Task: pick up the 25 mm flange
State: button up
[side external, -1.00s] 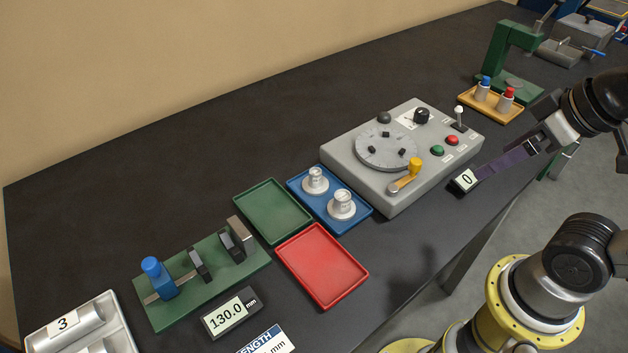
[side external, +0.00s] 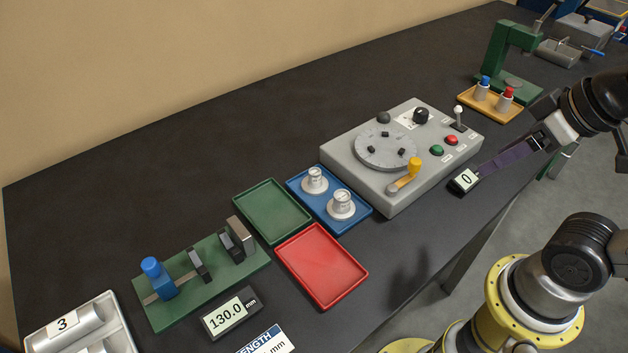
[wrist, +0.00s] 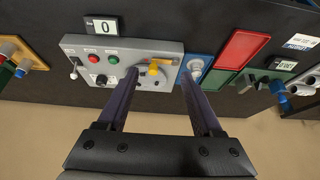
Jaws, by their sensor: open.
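One flange (side external: 315,181) is at the back and the other flange (side external: 342,205) is nearer the front. Their markings are too small to read, so I cannot tell which is the 25 mm one. The wrist view shows a flange (wrist: 195,66) just beyond my right-hand finger. My gripper (wrist: 159,76) is open and empty. In the side view my gripper (side external: 478,169) is at the right, above the table and well apart from the flanges.
A grey box with a turntable (side external: 385,147) and yellow crank (side external: 413,168) stands between my gripper and the blue tray. Empty green (side external: 272,210) and red (side external: 322,265) trays adjoin the blue tray. A small display (side external: 464,181) reads 0.

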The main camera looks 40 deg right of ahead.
jog(key=w+a+r+n, duration=0.1)
jog(key=w+r+n, duration=0.55)
jog(key=n, duration=0.25)
jog(key=n+g+y, duration=0.1)
jog(key=n+g, duration=0.5)
jog(key=n, duration=0.5)
send_over(315, 171)
jog(key=d, duration=0.1)
jog(key=f, duration=1.8)
jog(key=shift+w+f, duration=0.3)
jog(key=shift+f, duration=0.1)
jog(key=shift+s+a+f, duration=0.1)
jog(key=shift+a+f, duration=0.1)
jog(key=shift+f, duration=0.85)
jog(key=shift+s+a+f, duration=0.15)
jog(key=shift+f, duration=0.9)
jog(key=shift+s+a+f, duration=0.1)
jog(key=shift+a+f, duration=0.1)
jog(key=shift+f, duration=0.85)
grip_shut()
